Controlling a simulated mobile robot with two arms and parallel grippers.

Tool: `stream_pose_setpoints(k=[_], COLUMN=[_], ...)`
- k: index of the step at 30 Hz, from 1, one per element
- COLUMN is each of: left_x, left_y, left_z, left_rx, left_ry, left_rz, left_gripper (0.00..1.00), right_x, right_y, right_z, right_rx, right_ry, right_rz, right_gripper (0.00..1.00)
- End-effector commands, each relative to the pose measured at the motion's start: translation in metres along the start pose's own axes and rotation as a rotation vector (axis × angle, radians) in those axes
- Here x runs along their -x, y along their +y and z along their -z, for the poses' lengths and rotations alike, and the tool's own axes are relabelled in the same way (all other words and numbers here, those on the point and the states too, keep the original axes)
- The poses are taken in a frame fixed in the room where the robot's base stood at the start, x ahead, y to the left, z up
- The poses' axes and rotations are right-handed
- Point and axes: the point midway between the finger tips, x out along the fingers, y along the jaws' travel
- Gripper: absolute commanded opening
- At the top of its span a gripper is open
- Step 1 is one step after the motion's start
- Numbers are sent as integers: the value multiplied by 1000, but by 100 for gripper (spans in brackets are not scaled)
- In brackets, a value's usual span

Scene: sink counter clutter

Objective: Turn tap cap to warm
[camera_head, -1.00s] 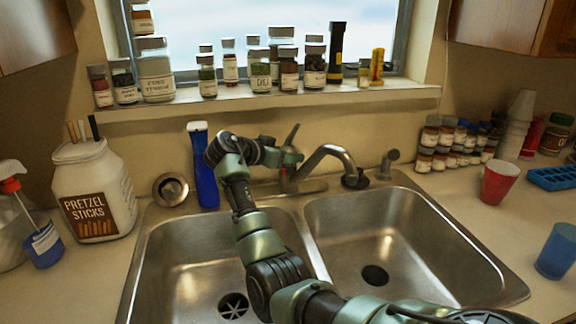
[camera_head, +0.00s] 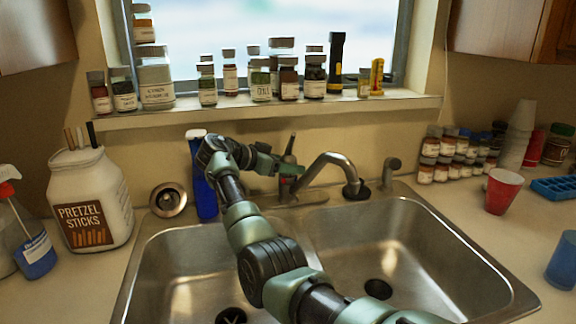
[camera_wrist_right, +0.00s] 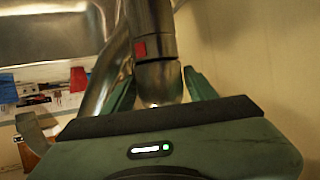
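The tap (camera_head: 327,165) stands behind the double sink, with its curved spout reaching right. Its cap and lever (camera_head: 291,146) point up, nearly upright. My right gripper (camera_head: 280,168) is at the tap body, just below the lever. In the right wrist view, the metal tap body (camera_wrist_right: 152,35) with a small red mark stands between the spread fingers of my right gripper (camera_wrist_right: 160,88). Gaps show on both sides of it, the wider one on the right. The fingertips' exact contact is partly hidden. My left gripper is not in view.
A blue bottle (camera_head: 204,185) stands close left of my right wrist. A pretzel jar (camera_head: 90,200) is further left. Several spice jars line the window sill (camera_head: 260,108) above. A red cup (camera_head: 502,190) and small jars stand on the right counter. The sink basins are empty.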

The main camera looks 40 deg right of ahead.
Motion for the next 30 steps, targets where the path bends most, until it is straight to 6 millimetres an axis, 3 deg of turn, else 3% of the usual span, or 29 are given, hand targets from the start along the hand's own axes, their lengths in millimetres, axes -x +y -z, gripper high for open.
stream_pose_setpoints(k=[11, 21, 30], left_x=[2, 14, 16], left_y=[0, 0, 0], left_z=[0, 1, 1], left_rx=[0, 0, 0], left_ry=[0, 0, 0], left_rz=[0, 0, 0], left_gripper=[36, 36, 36], right_x=[6, 61, 79], right_y=[0, -1, 0], right_z=[1, 1, 0], right_rx=[0, 0, -1], right_ry=[1, 0, 0], right_rz=[2, 4, 1], right_gripper=[58, 58, 58])
